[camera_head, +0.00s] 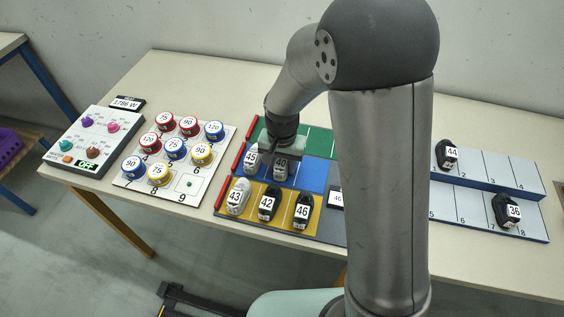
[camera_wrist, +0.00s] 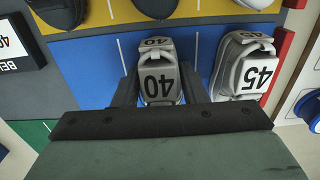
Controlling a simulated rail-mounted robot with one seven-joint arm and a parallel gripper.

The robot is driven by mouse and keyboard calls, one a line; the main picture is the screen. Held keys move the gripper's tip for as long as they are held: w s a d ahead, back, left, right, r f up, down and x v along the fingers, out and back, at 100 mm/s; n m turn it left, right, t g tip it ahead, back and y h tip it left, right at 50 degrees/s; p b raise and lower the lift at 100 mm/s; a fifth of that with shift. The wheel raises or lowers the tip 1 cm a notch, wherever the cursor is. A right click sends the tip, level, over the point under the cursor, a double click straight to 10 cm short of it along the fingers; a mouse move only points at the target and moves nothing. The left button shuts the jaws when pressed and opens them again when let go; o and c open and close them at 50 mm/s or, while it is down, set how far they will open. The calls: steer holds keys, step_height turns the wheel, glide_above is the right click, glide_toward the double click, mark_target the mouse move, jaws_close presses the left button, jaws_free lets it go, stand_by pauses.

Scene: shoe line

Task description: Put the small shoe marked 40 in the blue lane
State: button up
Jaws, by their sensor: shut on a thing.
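The small grey shoe marked 40 (camera_wrist: 158,88) is between the two fingers of my gripper (camera_wrist: 158,72) in the wrist view. The gripper is shut on it. In the head view the shoe marked 40 (camera_head: 281,168) is over the blue lane (camera_head: 313,177), under my gripper (camera_head: 279,152). I cannot tell whether its sole touches the lane. In the wrist view the blue lane (camera_wrist: 88,72) lies under and around it. A grey-white shoe marked 45 (camera_head: 251,161) stands in the blue lane beside it, at the red end strip, with a small gap.
The yellow lane (camera_head: 223,208) in front holds shoes marked 43 (camera_head: 238,197), 42 (camera_head: 267,204) and 46 (camera_head: 302,211). The green lane (camera_head: 318,143) lies behind. The blue lane is clear to the right. A numbered rack (camera_head: 485,170) with two black shoes stands farther right.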

mark_target(282, 160)
steer(key=o, duration=0.5)
steer(key=shift+f, duration=0.15)
steer(key=o, duration=0.5)
steer(key=shift+c, duration=0.2)
step_height(282, 160, up, 12)
steer(key=r, duration=0.1)
steer(key=s+d+n, duration=0.1)
steer(key=s+d, duration=0.5)
steer(key=s, duration=0.3)
steer(key=s+d+n, duration=0.2)
steer(key=s+d, duration=0.4)
steer(key=s, duration=0.4)
steer(key=shift+f+n, duration=0.15)
steer(key=shift+n, duration=0.15)
